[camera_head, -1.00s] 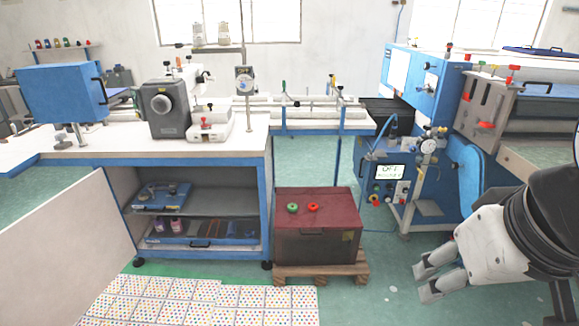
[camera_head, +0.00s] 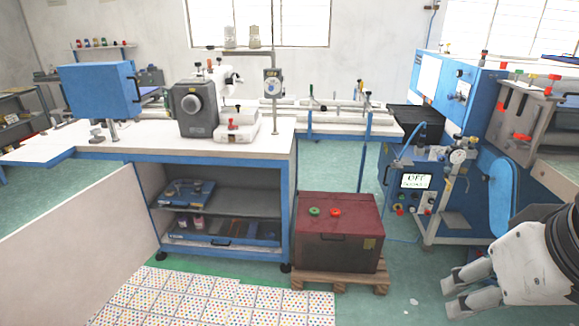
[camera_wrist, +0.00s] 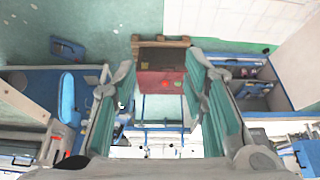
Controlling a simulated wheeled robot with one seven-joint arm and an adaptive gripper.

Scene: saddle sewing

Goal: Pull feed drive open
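No part carries a readable feed drive label, so I cannot tell which unit it is. A blue machine (camera_head: 470,85) stands at the right, with a lit "OFF" display (camera_head: 416,181) on its lower panel. A blue box (camera_head: 100,90) with a dark side handle stands on the white bench at the left, beside a grey sewing machine head (camera_head: 195,108). My gripper (camera_head: 449,297) is low at the right, in front of the blue machine and apart from everything. Its fingers are spread and empty in the wrist view (camera_wrist: 160,68).
A dark red chest (camera_head: 340,245) with green and red knobs sits on a wooden pallet (camera_head: 330,281). It also shows between my fingers in the wrist view (camera_wrist: 150,83), farther off. A pale panel (camera_head: 75,250) leans at the left. Dotted sheets (camera_head: 215,297) cover the front floor.

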